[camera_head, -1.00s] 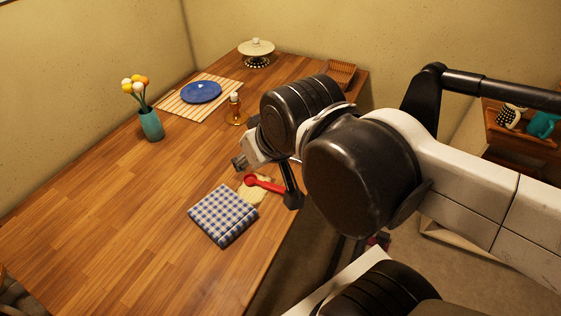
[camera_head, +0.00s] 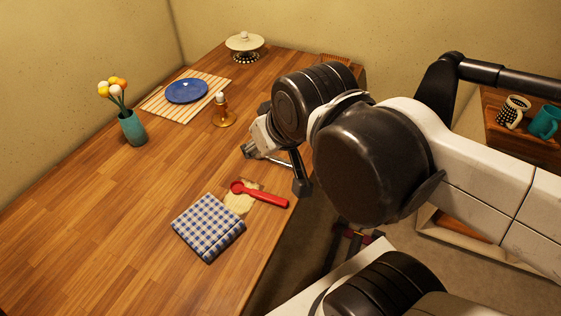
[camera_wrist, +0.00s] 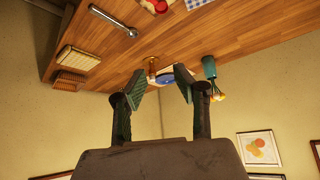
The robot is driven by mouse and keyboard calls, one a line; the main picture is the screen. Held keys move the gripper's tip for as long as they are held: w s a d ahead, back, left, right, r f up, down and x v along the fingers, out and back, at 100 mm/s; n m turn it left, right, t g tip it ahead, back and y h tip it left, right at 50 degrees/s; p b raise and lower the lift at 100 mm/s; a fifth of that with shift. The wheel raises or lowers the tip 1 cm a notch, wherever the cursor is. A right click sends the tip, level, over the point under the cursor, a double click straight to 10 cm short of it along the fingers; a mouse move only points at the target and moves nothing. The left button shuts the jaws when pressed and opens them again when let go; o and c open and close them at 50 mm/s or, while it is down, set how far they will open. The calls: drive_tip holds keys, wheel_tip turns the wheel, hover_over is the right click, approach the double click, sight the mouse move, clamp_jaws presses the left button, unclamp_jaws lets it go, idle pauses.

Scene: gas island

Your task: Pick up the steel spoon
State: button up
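The steel spoon (camera_wrist: 113,22) lies on the wooden table in the wrist view, a thin shiny handle with a rounded end, near the table edge. In the head view, a shiny length that looks like it (camera_head: 284,161) shows beside my gripper, mostly hidden by my arm. My gripper (camera_wrist: 167,80) is open and empty, its two fingers apart. The spoon is off to the upper left of the fingers in the wrist view, not between them. In the head view my gripper (camera_head: 250,149) is above the table near its right edge.
A red scoop (camera_head: 262,195) lies across a beige item, beside a blue checked cloth (camera_head: 208,227). A candle holder (camera_head: 223,117), blue plate (camera_head: 187,91), flower vase (camera_head: 132,128) and lidded dish (camera_head: 244,46) stand farther back.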

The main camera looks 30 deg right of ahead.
drive_tip(key=o, duration=0.4)
drive_tip(key=shift+c, duration=0.2)
drive_tip(key=shift+w, duration=0.1)
drive_tip(key=n+g+b, duration=0.7)
drive_tip(key=b, duration=0.3)
hover_over(276, 158)
drive_tip(key=f, duration=2.7)
drive_tip(key=shift+d+f, duration=0.1)
drive_tip(key=shift+d, duration=0.15)
drive_tip(key=shift+a+f+b, duration=0.15)
drive_tip(key=shift+f+b, duration=0.15)
drive_tip(key=shift+f, duration=1.05)
drive_tip(key=shift+a+f+b, duration=0.1)
drive_tip(key=shift+f+b, duration=0.15)
drive_tip(key=shift+f, duration=1.05)
